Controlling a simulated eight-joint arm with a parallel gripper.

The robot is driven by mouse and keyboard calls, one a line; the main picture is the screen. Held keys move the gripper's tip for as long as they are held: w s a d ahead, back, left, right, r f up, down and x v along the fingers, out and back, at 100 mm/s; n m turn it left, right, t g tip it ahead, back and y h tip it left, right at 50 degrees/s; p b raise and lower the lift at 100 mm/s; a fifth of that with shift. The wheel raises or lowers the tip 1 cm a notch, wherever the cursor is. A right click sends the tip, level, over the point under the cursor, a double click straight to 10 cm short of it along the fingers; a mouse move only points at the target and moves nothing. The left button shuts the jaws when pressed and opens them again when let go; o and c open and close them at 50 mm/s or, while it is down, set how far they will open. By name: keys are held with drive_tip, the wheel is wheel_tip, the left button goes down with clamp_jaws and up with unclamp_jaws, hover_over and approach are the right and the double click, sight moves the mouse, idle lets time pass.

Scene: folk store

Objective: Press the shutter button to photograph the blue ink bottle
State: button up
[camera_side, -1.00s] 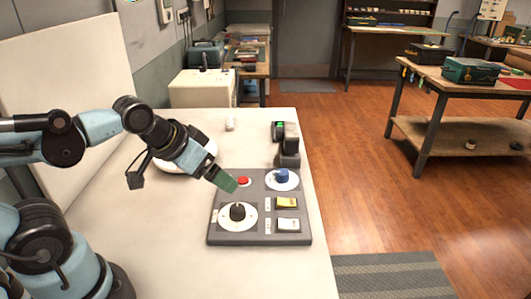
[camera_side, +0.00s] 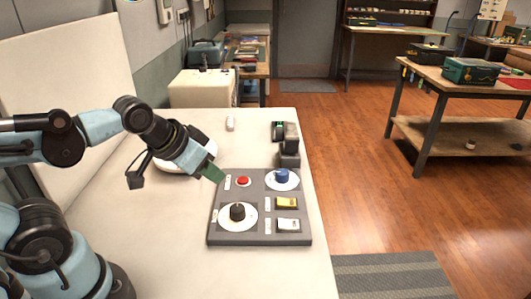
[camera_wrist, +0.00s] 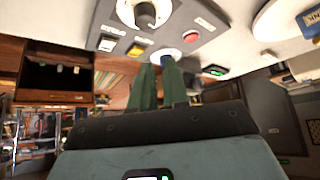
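A grey control panel (camera_side: 250,237) lies on the pale table. It carries a red button (camera_side: 243,181), a yellow button (camera_side: 286,203), a white button (camera_side: 288,224) and a black knob (camera_side: 237,211) on a white dial. The red button (camera_wrist: 190,36) is visible there. The labels are unreadable.
A small white object (camera_side: 230,123) lies farther back on the table. A white round object (camera_side: 180,163) is partly hidden behind my arm. The table's right edge is close to the panel.

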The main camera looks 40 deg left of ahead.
clamp_jaws()
idle(0.4)
idle(0.6)
drive_tip(key=n+t, duration=0.2)
drive_tip(key=n, duration=0.6)
hover_over(240, 180)
drive_tip(key=shift+s+f, duration=0.1)
drive_tip(key=shift+f, duration=0.2)
drive_tip(key=shift+f, duration=0.15)
drive_tip(key=shift+f, duration=4.25)
drive_tip(key=shift+f, duration=0.1)
